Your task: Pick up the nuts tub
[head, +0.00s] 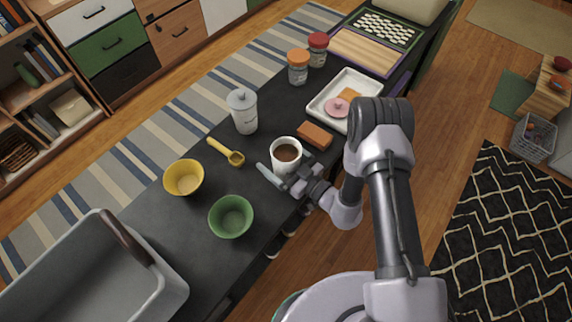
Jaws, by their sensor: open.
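No label can be read, so I cannot tell for certain which container is the nuts tub. Two lidded jars stand upright at the far part of the dark counter: one with an orange lid (298,68) and one with a red lid (317,50). A pale grey lidded canister (243,113) stands nearer, left of the mug. My gripper (284,173) is open at the counter's right edge, beside the white mug of brown drink (286,158). One pale finger shows left of the mug's base; the other is hard to make out. I cannot tell whether it touches the mug.
A brown block (314,135) and a white tray (316,108) with a pink item lie beyond the mug. A yellow scoop (228,151), yellow bowl (184,178) and green bowl (231,217) stand left and nearer. A grey bin (165,292) is at lower left.

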